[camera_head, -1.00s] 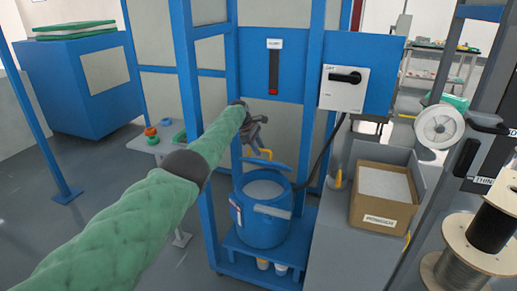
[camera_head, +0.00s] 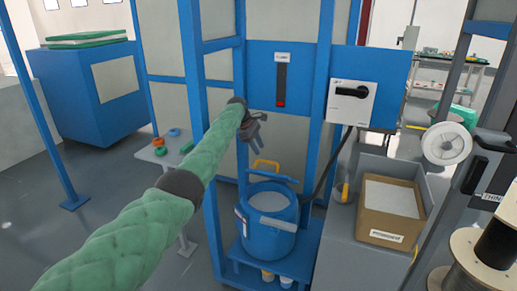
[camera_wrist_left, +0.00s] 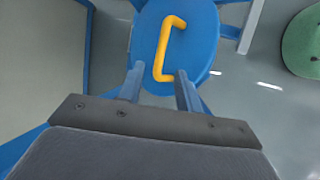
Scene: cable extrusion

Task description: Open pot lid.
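The blue pot (camera_head: 268,238) stands on a low blue shelf inside the blue frame, its top uncovered and pale contents showing. Its blue lid (camera_head: 286,180) is raised at the back rim, seen nearly edge-on, with a yellow handle (camera_head: 266,164) on its far side. My left gripper (camera_head: 254,138) is a little above the handle, apart from it. In the left wrist view, the lid (camera_wrist_left: 200,35) faces the gripper, and the yellow handle's (camera_wrist_left: 165,45) near end lies between the directions of the two parted, empty fingers (camera_wrist_left: 158,82). My right gripper is not in view.
Blue frame posts (camera_head: 196,120) stand close beside my left arm. A switch box (camera_head: 352,102) and a black cable are right of the pot. A cardboard box (camera_head: 390,210) sits on a grey cabinet. Wire spools stand at the far right. Open floor lies left.

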